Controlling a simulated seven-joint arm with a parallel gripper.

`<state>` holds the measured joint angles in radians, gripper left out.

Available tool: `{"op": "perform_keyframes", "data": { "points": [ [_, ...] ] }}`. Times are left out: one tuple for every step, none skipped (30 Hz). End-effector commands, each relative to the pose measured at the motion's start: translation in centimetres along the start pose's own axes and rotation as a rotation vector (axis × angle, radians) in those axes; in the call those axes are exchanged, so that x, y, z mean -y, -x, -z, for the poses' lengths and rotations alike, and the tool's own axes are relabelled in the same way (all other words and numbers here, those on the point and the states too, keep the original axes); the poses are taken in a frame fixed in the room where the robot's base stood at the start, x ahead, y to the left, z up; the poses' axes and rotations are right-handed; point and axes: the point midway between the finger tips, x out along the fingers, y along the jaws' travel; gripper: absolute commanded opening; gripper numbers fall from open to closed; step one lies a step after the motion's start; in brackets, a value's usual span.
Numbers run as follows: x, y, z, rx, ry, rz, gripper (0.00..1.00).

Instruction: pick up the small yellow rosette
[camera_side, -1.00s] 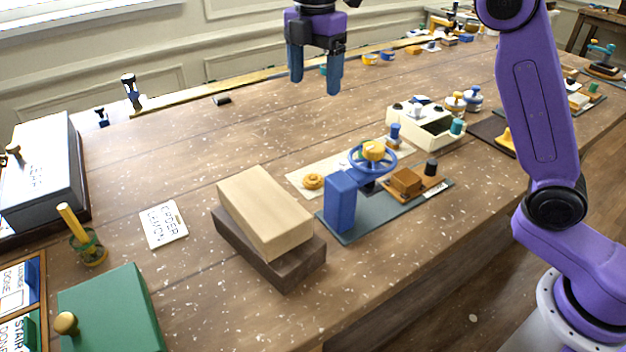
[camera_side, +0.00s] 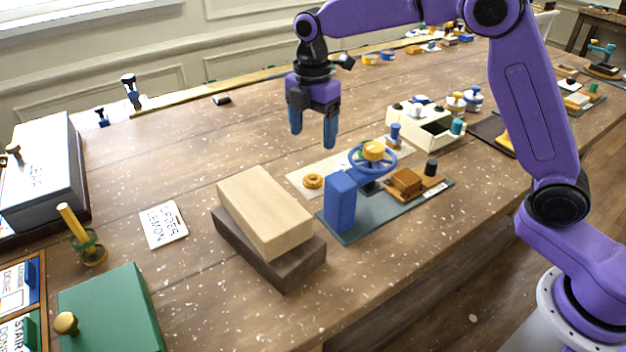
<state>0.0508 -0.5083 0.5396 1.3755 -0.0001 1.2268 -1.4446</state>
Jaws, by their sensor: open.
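My gripper (camera_side: 313,143) is open and empty, fingers pointing down. In the picture its fingertips show just above the rosette, apart from it. Nothing hides the rosette's top.
A light wooden block (camera_side: 265,212) on a darker one stands at front left.

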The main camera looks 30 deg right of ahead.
Motion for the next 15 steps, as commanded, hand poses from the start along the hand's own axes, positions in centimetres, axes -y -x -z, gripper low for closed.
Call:
{"op": "perform_keyframes", "data": {
  "points": [
    [0.1,-1.0,0.0,0.001,0.000,0.004,0.77],
    [0.1,-1.6,0.0,0.001,0.000,0.005,0.77],
    [0.1,-2.4,0.0,0.001,0.000,0.005,0.77],
    [0.1,-2.9,0.0,0.000,-0.001,0.004,0.77],
    [0.1,-3.4,-0.1,0.001,-0.001,0.004,0.77],
    [0.1,-3.9,0.0,0.000,0.000,0.004,0.77],
    [0.1,-4.3,0.0,0.000,0.000,0.004,0.77],
    [0.1,-4.7,0.0,0.000,0.000,0.002,0.77],
    [0.1,-5.1,0.0,0.000,0.001,0.002,0.77],
    [0.1,-5.3,0.0,0.000,0.001,0.002,0.77],
    [0.1,-5.5,0.0,0.000,0.001,0.001,0.77],
    [0.0,-5.6,0.0,0.000,0.001,0.000,0.77],
    [0.0,-5.8,0.0,0.000,0.000,0.000,0.77],
    [0.1,-5.9,0.0,0.000,0.000,0.001,0.77],
    [0.1,-6.2,0.0,0.000,0.000,0.002,0.77]
  ]
}}
